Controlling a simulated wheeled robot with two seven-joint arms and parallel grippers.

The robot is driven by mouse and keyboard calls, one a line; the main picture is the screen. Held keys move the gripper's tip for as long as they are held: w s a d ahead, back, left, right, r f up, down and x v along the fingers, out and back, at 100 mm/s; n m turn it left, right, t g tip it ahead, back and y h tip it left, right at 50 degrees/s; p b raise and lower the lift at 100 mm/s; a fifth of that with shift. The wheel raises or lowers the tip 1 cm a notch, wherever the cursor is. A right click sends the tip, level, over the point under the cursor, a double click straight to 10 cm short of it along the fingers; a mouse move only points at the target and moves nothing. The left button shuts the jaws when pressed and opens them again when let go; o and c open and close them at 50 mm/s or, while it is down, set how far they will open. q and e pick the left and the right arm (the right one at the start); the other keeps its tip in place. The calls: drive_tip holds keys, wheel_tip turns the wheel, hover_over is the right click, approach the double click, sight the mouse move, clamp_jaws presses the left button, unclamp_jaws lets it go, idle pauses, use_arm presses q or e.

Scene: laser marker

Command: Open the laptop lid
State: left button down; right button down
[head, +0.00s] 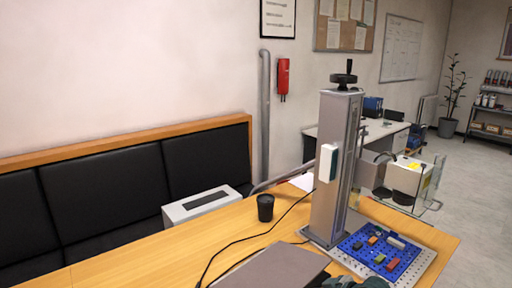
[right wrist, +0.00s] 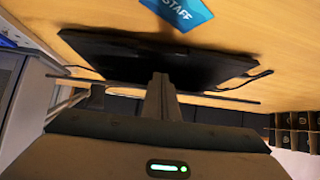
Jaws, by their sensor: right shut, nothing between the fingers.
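The laptop (head: 272,268) is at the bottom edge of the head view, a flat grey-brown lid lying on the wooden table, partly cut off by the frame. In the right wrist view the laptop (right wrist: 125,52) is a dark slab across the middle. How far its lid is raised cannot be told. My right gripper (right wrist: 160,85) is shut and empty, its fingertips in front of the laptop's near edge; contact is not clear. A dark part of my right arm appears at the bottom of the head view, right of the laptop. My left gripper is not in view.
A laser marker column (head: 335,170) stands right of the laptop, with a blue perforated plate (head: 372,262) holding small parts. A black cup (head: 265,207) and a cable are behind the laptop. A blue STAFF card (right wrist: 180,12) lies beyond it. The table's left side is clear.

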drive_tip(key=shift+w+a+r+p, duration=0.15)
drive_tip(key=shift+r+p, duration=0.25)
drive_tip(key=shift+r, duration=0.15)
drive_tip(key=shift+w+a+r+p, duration=0.15)
drive_tip(key=shift+r+p, duration=0.2)
drive_tip(key=shift+r, duration=0.25)
drive_tip(key=shift+w+a+r+p, duration=0.1)
drive_tip(key=shift+a+r+p, duration=0.05)
drive_tip(key=shift+r+p, duration=0.35)
drive_tip(key=s+d+p, duration=0.2)
drive_tip(key=s+d, duration=0.2)
drive_tip(key=shift+s+d, duration=0.15)
drive_tip(key=shift+s, duration=0.1)
idle(0.5)
drive_tip(key=shift+f, duration=0.15)
